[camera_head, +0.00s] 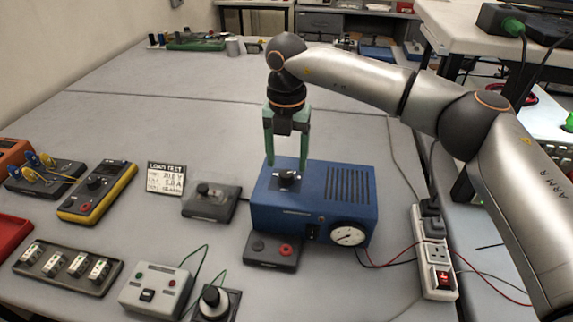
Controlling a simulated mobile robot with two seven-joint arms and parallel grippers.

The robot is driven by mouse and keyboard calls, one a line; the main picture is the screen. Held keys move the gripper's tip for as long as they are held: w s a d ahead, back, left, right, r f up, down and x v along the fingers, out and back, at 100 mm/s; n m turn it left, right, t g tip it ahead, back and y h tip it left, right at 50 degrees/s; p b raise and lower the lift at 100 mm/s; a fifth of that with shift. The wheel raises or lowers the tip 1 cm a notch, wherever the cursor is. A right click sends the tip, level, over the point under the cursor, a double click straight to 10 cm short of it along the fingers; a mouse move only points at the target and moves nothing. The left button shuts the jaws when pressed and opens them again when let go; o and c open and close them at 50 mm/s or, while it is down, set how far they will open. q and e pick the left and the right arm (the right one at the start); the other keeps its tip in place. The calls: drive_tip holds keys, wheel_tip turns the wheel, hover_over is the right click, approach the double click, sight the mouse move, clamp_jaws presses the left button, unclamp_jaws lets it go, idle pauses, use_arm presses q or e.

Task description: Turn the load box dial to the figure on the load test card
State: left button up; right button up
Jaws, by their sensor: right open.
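A blue box (272,209) with vent slots and a round white gauge (348,235) on its front stands at the middle of the bench; it appears to be the load box. A dark dial (287,178) sits on its top. My right gripper (286,161) points down over this dial, open, with one finger on each side; I cannot tell whether the fingers touch it. My left gripper is not in view.
A small grey box with a knob (211,201) stands between card and blue box. A yellow meter (97,191), a switch box (157,289) and a black round dial (214,301) are on the left and front. A power strip (435,255) lies right.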

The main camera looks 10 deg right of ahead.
sight(286, 173)
drive_tip(key=shift+f, duration=1.6)
clamp_jaws()
